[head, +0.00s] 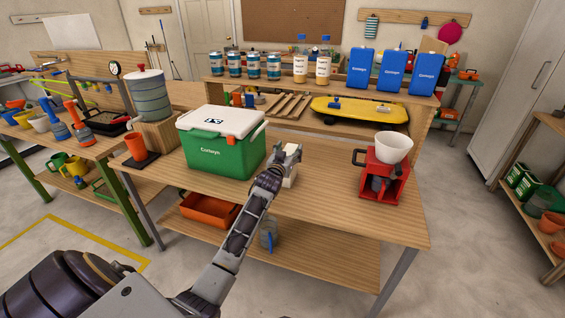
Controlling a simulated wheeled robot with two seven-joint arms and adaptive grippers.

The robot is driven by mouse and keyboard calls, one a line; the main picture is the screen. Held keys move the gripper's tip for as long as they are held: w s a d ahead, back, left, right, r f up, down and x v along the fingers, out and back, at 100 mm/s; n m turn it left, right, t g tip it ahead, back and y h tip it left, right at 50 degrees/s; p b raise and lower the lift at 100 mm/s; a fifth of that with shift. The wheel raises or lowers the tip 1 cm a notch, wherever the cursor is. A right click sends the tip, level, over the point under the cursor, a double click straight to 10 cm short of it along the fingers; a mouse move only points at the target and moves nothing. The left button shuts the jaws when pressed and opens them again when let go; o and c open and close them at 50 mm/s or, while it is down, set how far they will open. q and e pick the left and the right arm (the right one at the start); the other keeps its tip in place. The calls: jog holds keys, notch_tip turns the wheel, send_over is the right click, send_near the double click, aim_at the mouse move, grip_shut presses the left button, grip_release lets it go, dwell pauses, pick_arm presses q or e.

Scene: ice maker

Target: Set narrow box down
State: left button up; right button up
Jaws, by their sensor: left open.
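A small whitish narrow box (291,178) is at the wooden workbench (325,200), just right of the green cooler. My left gripper (287,154) is over and beside this box, with its fingers open near the box's upper part. The gripper and wrist cover part of the box, so I cannot tell whether the fingers touch it. The box looks upright and its lower end seems to be at the bench top. My right gripper is not in view.
A green cooler with a white lid (222,155) stands close left of the gripper. A red machine with a white bowl (383,180) stands to the right, with bare bench between. An orange tray (209,211) sits below.

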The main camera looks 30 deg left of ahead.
pick_arm(q)
jog(key=shift+s+d+f, duration=0.1)
jog(key=shift+s+d, duration=0.05)
jog(key=shift+s, duration=0.4)
jog(key=shift+v, duration=1.1)
jog(key=v, duration=0.8)
jog(key=shift+s+p, duration=0.25)
jog(key=shift+p, duration=0.2)
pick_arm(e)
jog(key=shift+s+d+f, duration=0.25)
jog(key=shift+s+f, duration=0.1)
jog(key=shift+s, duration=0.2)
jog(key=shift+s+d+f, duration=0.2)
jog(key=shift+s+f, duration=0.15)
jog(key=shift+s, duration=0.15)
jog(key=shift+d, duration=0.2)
